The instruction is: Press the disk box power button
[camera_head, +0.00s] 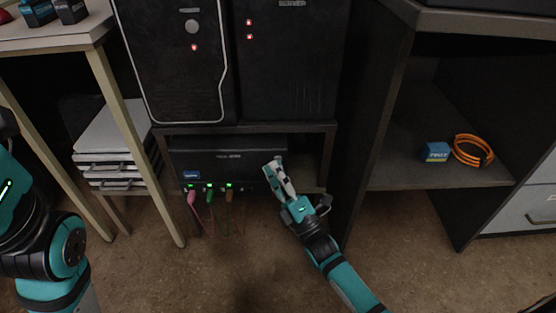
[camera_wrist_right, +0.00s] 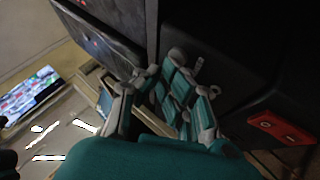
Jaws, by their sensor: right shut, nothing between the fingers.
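A wide black box (camera_head: 225,158) with small lettering and a blue label sits in the low shelf under two dark towers; it appears to be the disk box. Its power button cannot be made out in the head view. My right gripper (camera_head: 273,166) is shut and empty at the box's right front, covering part of that end. Whether it touches the box cannot be told. In the right wrist view, the shut fingers (camera_wrist_right: 168,98) are in front of dark surfaces. A red rectangular patch (camera_wrist_right: 282,127) shows on a black part at the right. My left gripper is out of view.
Pink, green and orange cables (camera_head: 210,198) hang below the box, by green lights. Towers (camera_head: 290,80) with red lights stand above. A desk side panel (camera_head: 375,120) rises close right of my right arm. A blue box (camera_head: 437,152) and orange coil (camera_head: 472,152) lie farther right.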

